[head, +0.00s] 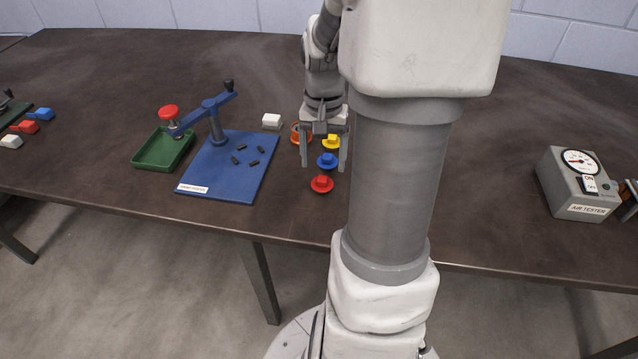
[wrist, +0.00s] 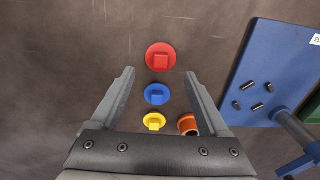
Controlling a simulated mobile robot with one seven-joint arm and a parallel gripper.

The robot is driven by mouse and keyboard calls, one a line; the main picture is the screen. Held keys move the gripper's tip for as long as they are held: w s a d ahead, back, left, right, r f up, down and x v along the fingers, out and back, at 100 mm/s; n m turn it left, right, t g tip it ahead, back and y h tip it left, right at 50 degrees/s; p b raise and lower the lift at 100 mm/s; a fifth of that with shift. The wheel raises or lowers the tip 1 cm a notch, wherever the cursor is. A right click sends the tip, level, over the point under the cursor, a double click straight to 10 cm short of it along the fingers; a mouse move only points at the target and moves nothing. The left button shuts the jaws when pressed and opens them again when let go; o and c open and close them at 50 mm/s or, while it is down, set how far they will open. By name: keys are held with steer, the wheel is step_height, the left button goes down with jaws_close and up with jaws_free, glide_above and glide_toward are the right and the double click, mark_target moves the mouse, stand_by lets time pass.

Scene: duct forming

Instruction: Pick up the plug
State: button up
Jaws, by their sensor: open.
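Three round plugs with square knobs lie in a row on the table: a red plug (head: 321,184), a blue plug (head: 327,160) and a yellow plug (head: 332,142). In the wrist view the red plug (wrist: 160,57) lies just beyond the fingertips, and the blue plug (wrist: 157,94) and yellow plug (wrist: 154,122) show between the fingers. My gripper (head: 323,167) is open and empty above the row; its fingers also show in the wrist view (wrist: 159,75). Which plug is meant cannot be told.
A blue board (head: 225,180) with a lever press and several small black pieces stands left of the plugs. An air tester (head: 573,185) stands far right. Table in front of the plugs is bare.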

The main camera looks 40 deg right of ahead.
mark_target(322, 178)
steer(key=f, duration=0.2)
steer(key=f+b, duration=0.1)
steer(key=f, duration=0.2)
steer(key=shift+s+a+f+b, duration=0.2)
steer(key=shift+a+f+b, duration=0.1)
steer(key=shift+b, duration=0.1)
steer(key=c, duration=1.2)
steer(key=shift+o, duration=0.2)
steer(key=shift+r, duration=0.1)
